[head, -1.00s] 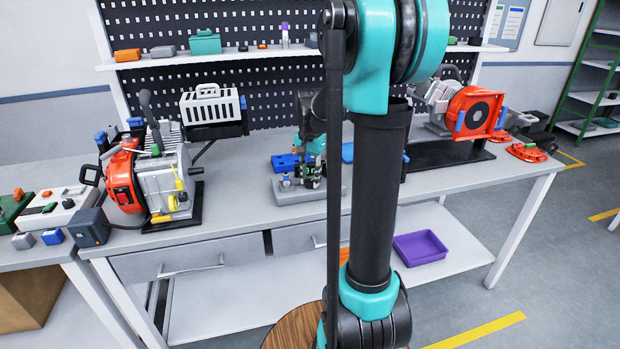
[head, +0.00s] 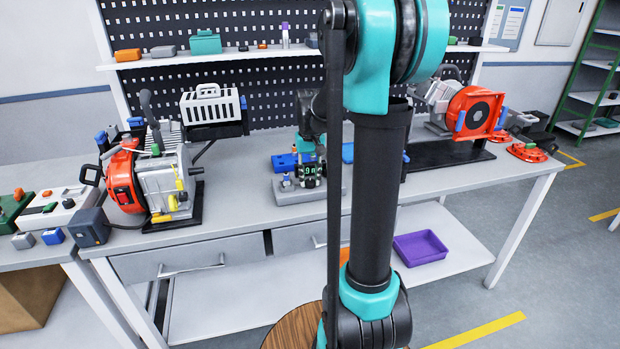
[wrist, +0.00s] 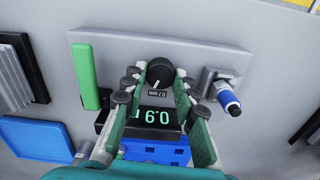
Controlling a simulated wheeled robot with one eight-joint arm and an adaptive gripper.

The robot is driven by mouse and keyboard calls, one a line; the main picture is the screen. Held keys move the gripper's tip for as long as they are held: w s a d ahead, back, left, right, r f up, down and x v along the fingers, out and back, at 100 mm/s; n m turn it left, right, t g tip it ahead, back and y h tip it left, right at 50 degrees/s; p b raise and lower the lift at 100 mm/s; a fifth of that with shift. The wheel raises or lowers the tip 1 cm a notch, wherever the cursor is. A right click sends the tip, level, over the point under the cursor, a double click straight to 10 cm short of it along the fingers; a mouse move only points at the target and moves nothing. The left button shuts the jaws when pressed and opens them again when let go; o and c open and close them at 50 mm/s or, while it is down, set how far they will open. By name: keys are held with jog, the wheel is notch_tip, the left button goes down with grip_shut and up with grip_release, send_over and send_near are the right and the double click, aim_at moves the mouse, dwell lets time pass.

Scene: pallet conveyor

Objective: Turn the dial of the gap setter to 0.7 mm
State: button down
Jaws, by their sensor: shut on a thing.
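The gap setter is a grey plate (wrist: 215,58) carrying a dark dial (wrist: 159,73), a small label reading 0.7 mm (wrist: 157,94) and a black display (wrist: 154,118) with green digits. The display appears to read 0.9; its right edge is cut off by a finger. My gripper (wrist: 160,78) is shut on the dial, with a finger on either side of it in the wrist view. In the head view the gap setter (head: 325,193) stands mid-bench, with green digits facing the camera; my arm partly hides it.
A blue-capped part (wrist: 228,96) sits in a grey holder right of the dial. A green bar (wrist: 89,77) is to the left, and a blue tray (wrist: 35,138) lies lower left. An orange machine (head: 123,180) stands left on the bench.

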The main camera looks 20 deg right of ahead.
aim_at(310, 181)
jog(key=shift+n, duration=1.9)
jog(key=c, duration=1.2)
grip_release()
jog(key=shift+r, duration=0.1)
notch_tip(310, 181, up, 12)
jog(key=shift+f, duration=0.1)
jog(key=s+a+f+m+t, duration=0.1)
jog(key=s+f, duration=0.6)
jog(key=s+a+f+t, duration=0.1)
jog(key=s+f, duration=0.6)
jog(key=s+a+f+m+t, duration=0.1)
jog(key=s+f+t, duration=0.1)
jog(key=s+f, duration=0.5)
jog(key=shift+s+a+m, duration=0.2)
jog(key=shift+a+m, duration=0.05)
jog(key=shift+m, duration=0.05)
